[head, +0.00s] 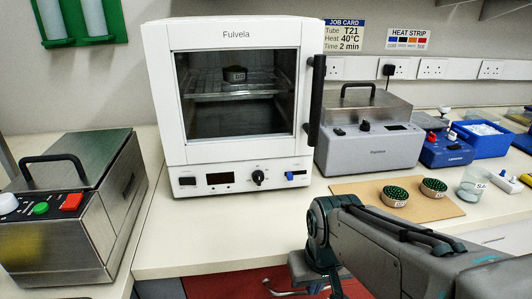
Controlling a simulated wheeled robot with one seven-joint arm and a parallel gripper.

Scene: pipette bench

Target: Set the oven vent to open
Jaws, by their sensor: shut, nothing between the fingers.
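The white oven (236,105), marked Fulvela, stands on the bench at centre-left with its glass door shut. Its front panel has a dark switch, a dark display (220,178), a black knob (258,177) and a small blue slider (290,176) at the right. The slider looks to be at the left part of its slot. It may be the vent control, but its labels are too small to read. A dark object (235,74) sits on the shelf inside. My arm crosses the lower right; I cannot make out my gripper.
A black door handle (316,100) sticks out at the oven's right. A grey lidded bath (368,140) stands right of it, and a steel unit (70,215) left. A brown board (398,207) holds two green-topped racks. The bench before the oven is clear.

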